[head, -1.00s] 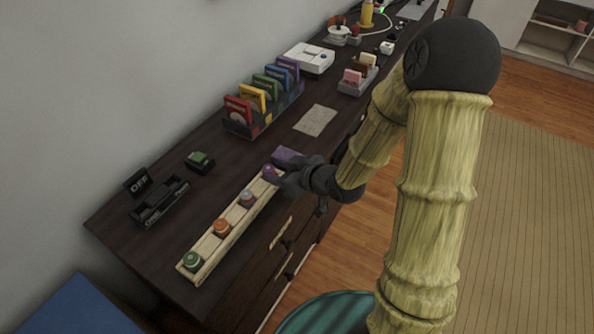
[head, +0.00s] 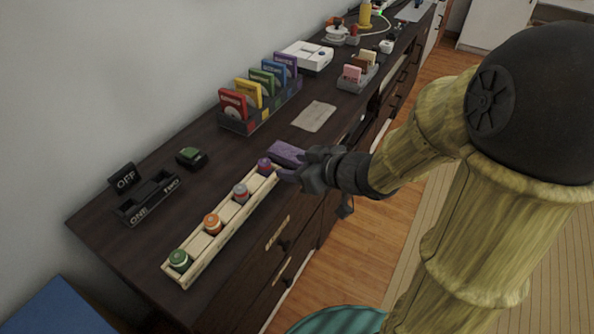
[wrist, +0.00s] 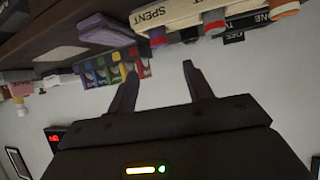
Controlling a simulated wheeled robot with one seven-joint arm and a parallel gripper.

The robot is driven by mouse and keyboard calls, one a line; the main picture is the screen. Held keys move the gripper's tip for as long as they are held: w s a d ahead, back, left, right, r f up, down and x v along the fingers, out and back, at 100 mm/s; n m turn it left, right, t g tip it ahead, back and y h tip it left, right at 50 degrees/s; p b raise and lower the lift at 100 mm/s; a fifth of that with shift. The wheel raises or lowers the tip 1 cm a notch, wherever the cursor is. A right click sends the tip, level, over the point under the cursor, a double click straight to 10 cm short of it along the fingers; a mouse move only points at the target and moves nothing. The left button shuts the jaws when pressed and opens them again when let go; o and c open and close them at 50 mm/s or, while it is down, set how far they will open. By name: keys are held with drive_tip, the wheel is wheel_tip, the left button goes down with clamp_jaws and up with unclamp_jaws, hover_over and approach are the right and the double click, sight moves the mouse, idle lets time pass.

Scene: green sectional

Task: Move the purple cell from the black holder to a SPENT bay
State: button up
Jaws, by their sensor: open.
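The purple cell (head: 264,165), with some red on it, stands in the far end of the long cream bay tray (head: 208,252); its purple body also shows in the wrist view (wrist: 157,37). The tray's end is marked SPENT in the wrist view. The tray also holds a grey-and-red cell (head: 240,192), an orange cell (head: 212,223) and a green cell (head: 179,259). The black holder (head: 148,198), marked ONE and TWO, looks empty. My gripper (head: 285,175) is open and empty, just right of the purple cell; its fingers (wrist: 160,72) stand apart with nothing between them.
A purple block (head: 287,153) lies close beyond my gripper. A black OFF sign (head: 124,177) and a green-topped black box (head: 191,157) stand left. A rack of coloured cases (head: 262,121) and a paper sheet (head: 314,117) lie farther back. Open air is right of the dresser's edge.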

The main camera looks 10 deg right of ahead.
idle(0.6)
drive_tip(key=s+d+f+m+g+h, duration=0.2)
drive_tip(key=d+f+m+h, duration=0.3)
drive_tip(key=d+h, duration=0.3)
drive_tip(key=s+f+m+g, duration=0.2)
drive_tip(key=s+m+g, duration=0.1)
drive_tip(key=s, duration=0.5)
drive_tip(key=shift+s+d+f+g, duration=0.3)
drive_tip(key=shift+s+f+g, duration=0.1)
drive_tip(key=shift+g, duration=0.4)
drive_tip(key=w+p+v, duration=0.3)
drive_tip(key=p+v, duration=1)
drive_tip(key=w+r+p+v, duration=0.1)
drive_tip(key=w+p+v, duration=0.2)
drive_tip(key=p+v, duration=1.1)
drive_tip(key=shift+p, duration=0.3)
drive_tip(key=shift+w+r, duration=0.1)
